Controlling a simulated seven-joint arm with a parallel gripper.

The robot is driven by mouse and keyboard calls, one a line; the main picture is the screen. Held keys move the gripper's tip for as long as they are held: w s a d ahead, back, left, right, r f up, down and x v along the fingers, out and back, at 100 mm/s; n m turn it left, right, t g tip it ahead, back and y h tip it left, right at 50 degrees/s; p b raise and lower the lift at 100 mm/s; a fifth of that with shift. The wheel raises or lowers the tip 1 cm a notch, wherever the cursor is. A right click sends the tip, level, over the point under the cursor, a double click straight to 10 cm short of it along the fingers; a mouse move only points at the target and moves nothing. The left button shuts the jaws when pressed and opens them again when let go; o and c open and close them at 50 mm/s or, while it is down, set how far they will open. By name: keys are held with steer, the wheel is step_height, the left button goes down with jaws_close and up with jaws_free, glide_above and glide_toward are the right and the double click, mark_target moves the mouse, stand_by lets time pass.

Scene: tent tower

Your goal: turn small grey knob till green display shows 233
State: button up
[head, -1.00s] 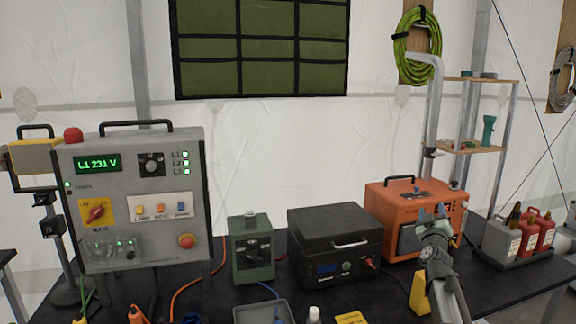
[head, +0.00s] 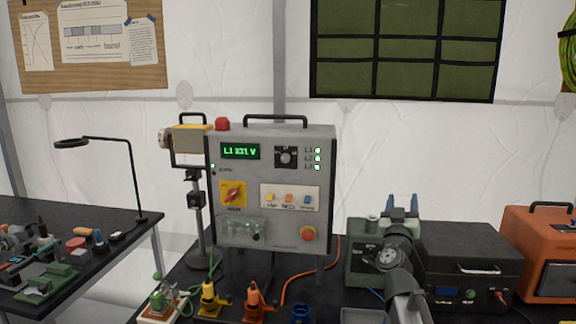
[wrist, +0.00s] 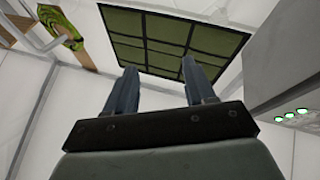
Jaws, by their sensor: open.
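The grey control panel (head: 325,190) stands upright mid-picture in the head view. Its green display (head: 240,151) appears to read L1 231 V. A round dark selector knob (head: 286,157) sits right of the display. A small dark knob (head: 256,237) shows at the lower left, by a clear cover (head: 232,229); its grey colour is hard to make out. My gripper (head: 402,203) is right of the panel, apart from it, fingers up. In the wrist view my gripper (wrist: 158,74) is open and empty, with the panel's edge (wrist: 290,75) at right.
Below the display are a red-yellow rotary switch (head: 233,193), coloured buttons (head: 289,199) and a red stop button (head: 307,233). A green box (head: 366,250) and black case (head: 470,262) stand behind my arm. Coloured connectors (head: 208,300) stand below the panel. A lamp (head: 72,143) is at left.

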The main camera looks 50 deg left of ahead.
steer(key=s+a+r+g+y, duration=0.1)
steer(key=s+a, duration=0.4)
steer(key=s, duration=0.2)
steer(key=s+a+r+g+y, duration=0.1)
steer(key=s+a+y, duration=0.1)
steer(key=s+a, duration=0.4)
steer(key=g+y, duration=0.2)
glide_toward(285, 160)
steer(key=x, duration=0.8)
jaws_close()
